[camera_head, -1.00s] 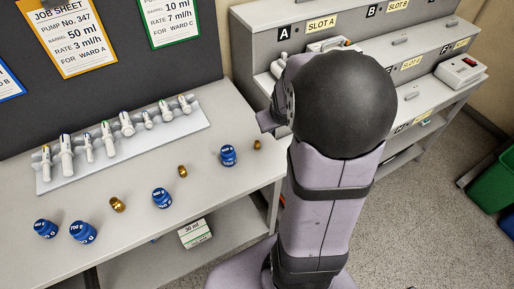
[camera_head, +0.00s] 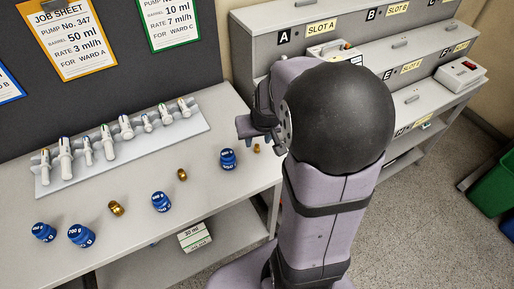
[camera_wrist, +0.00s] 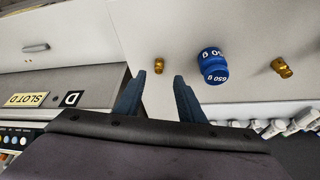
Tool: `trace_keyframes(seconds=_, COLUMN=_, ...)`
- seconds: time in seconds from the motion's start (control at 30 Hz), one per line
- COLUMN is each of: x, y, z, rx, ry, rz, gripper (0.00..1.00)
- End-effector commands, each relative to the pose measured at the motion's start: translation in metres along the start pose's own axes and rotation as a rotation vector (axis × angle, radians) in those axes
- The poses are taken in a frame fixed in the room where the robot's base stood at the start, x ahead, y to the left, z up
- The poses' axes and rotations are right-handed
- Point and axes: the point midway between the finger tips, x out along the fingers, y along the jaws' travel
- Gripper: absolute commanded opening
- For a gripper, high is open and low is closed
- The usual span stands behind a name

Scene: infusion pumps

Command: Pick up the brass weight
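Three brass weights stand on the grey bench in the head view: one at the right (camera_head: 256,148), one in the middle (camera_head: 182,174) and a larger one at the left (camera_head: 116,208). My gripper (camera_head: 248,130) hangs above the bench near the right one. In the wrist view, the smallest brass weight (camera_wrist: 159,64) shows just beyond the two dark fingertips of my gripper (camera_wrist: 160,77), roughly centred on the gap. The fingers are apart with nothing between them. Another brass weight (camera_wrist: 282,67) lies farther right in that view.
A blue 650 g weight (camera_wrist: 212,65) stands beside the smallest brass weight, close to one finger's line. Other blue weights (camera_head: 161,201) stand along the bench. A white rack (camera_head: 190,126) of syringes runs behind. The slotted shelf unit (camera_head: 290,58) is at the right.

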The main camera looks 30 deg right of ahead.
Motion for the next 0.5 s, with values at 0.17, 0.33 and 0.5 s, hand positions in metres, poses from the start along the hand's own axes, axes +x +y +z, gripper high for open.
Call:
trace_keyframes(seconds=0.17, x=0.011, y=0.001, z=0.002, rx=-0.001, ry=-0.006, rz=0.000, gripper=0.35)
trace_keyframes(seconds=0.33, x=0.029, y=0.003, z=0.003, rx=0.000, ry=-0.006, rz=0.000, gripper=0.35)
trace_keyframes(seconds=0.5, x=0.046, y=0.003, z=0.003, rx=0.000, ry=-0.003, rz=0.000, gripper=0.35)
